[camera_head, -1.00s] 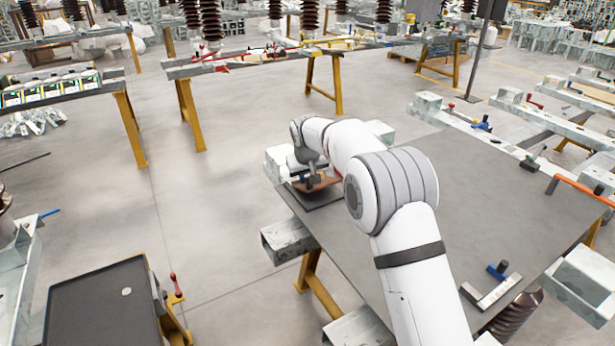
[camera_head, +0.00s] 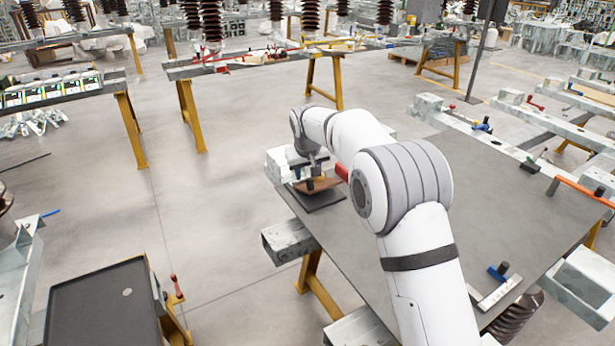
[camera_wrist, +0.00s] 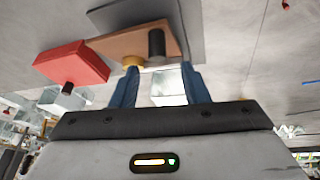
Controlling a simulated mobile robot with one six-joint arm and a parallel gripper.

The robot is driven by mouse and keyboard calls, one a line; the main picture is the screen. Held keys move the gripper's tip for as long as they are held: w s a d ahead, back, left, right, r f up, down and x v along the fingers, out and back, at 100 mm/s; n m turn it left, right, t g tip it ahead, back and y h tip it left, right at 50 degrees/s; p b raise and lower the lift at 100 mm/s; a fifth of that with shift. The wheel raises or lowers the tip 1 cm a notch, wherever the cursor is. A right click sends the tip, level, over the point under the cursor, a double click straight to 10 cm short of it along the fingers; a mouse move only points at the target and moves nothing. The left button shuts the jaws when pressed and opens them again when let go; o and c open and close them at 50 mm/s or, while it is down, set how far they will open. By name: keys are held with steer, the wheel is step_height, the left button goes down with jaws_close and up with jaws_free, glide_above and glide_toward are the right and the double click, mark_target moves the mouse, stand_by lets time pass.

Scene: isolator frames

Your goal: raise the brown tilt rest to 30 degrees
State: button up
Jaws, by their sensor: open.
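The brown tilt rest (camera_head: 325,184) sits on a dark plate (camera_head: 322,202) at the table's far left corner. In the wrist view its brown board (camera_wrist: 120,42) shows with a black upright knob (camera_wrist: 156,42) and a yellow round part (camera_wrist: 133,61) at its edge. Its tilt angle cannot be read. My gripper (camera_wrist: 160,84) is open, with two blue fingers apart and no object held between them. The fingertips are close to the board's near edge, the left one by the yellow part; contact cannot be told. In the head view my wrist partly hides the rest.
A red block (camera_wrist: 72,62) with a dark knob stands beside the rest; it also shows in the head view (camera_head: 342,172). A blue-handled square (camera_head: 497,290) lies at the table's near right. The middle of the grey table (camera_head: 490,210) is clear.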

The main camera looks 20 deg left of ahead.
steer(key=v, duration=0.3)
steer(key=shift+s+r, duration=0.15)
steer(key=shift+r, duration=0.15)
